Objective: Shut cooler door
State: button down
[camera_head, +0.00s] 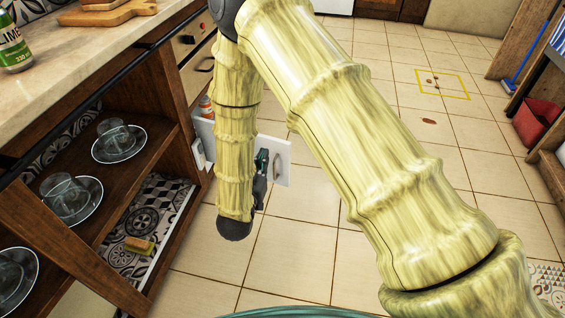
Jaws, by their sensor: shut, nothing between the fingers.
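A small white cooler (200,128) shows in the head view beside the wooden shelving, mostly hidden behind my arm. Its white door (284,162) stands open, swung out to the right of my arm, with a handle on the face I see. My gripper (263,160) is shut and empty, at the left edge of the door and close to it. I cannot tell whether it touches the door. My arm hides the hinge side and most of the cooler's opening.
Open wooden shelving (150,172) at the left holds glass cups on saucers (118,146) and a sponge (138,245). Tiled floor (300,235) is clear right of the door. A red bin (538,122) stands far right.

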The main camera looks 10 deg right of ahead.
aim_at(286, 145)
notch_tip(286, 145, down, 6)
jog(key=s+m+g+h+b, duration=0.1)
jog(key=s+m+h+b, duration=0.15)
jog(key=b, duration=0.25)
jog(key=shift+n, duration=0.45)
jog(key=b+x, duration=0.2)
jog(key=x, duration=0.2)
jog(key=b+x, duration=0.1)
jog(key=x, duration=0.3)
jog(key=b+x, duration=0.2)
jog(key=x, duration=0.2)
jog(key=shift+w+d+f+b, duration=0.15)
jog(key=shift+w+f+b, duration=0.05)
jog(key=shift+f+b, duration=0.1)
jog(key=shift+w+d+r+y, duration=0.1)
jog(key=shift+w+d+y, duration=0.2)
jog(key=shift+w, duration=0.3)
jog(key=shift+d, duration=0.1)
